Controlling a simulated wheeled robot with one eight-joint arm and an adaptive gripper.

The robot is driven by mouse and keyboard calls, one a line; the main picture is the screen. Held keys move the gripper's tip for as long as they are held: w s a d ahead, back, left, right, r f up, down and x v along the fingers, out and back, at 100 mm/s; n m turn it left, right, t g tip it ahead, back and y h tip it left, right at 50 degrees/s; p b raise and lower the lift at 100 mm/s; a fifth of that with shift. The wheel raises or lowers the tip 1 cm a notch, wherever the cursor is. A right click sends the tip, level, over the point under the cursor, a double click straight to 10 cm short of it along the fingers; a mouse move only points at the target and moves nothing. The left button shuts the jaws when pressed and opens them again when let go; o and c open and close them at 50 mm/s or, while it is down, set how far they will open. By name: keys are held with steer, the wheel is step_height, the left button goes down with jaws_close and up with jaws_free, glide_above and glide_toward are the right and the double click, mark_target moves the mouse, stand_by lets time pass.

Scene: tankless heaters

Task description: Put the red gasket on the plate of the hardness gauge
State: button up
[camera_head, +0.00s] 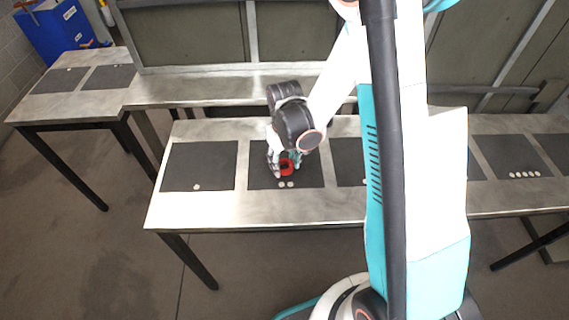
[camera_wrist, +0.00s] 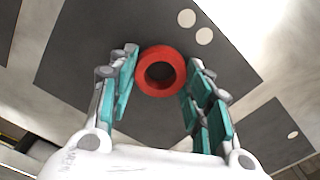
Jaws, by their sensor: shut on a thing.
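The red gasket (camera_wrist: 143,71) is a thick ring between the finger pads of my gripper (camera_wrist: 160,80) in the wrist view. My gripper is shut on it, with one teal pad at each side. In the head view the gasket (camera_head: 289,170) is at my gripper (camera_head: 283,164), over the dark mat (camera_head: 312,177) marked with two pale dots. I cannot tell whether the gasket touches that mat. I cannot make out the hardness gauge or its plate in either view.
The metal bench (camera_head: 200,211) carries several dark mats with pale dots, including a one-dot mat (camera_head: 205,160) at left and a mat with several dots (camera_head: 510,155) at right. My arm hides the bench's middle. A blue box (camera_head: 58,33) stands at the back left.

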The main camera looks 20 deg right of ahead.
steer(key=shift+f, duration=0.15)
steer(key=o, duration=1)
steer(key=shift+o, duration=0.2)
step_height(320, 180, up, 12)
steer(key=r+p, duration=0.1)
steer(key=p, duration=0.4)
step_height(320, 180, up, 11)
steer(key=t, duration=0.3)
glide_above(285, 165)
steer(key=s, duration=0.6)
steer(key=s+r+m+t, duration=0.1)
steer(key=s+r+t, duration=0.3)
steer(key=s, duration=0.5)
step_height(285, 165, up, 2)
steer(key=shift+r+m, duration=0.25)
steer(key=shift+m, duration=0.15)
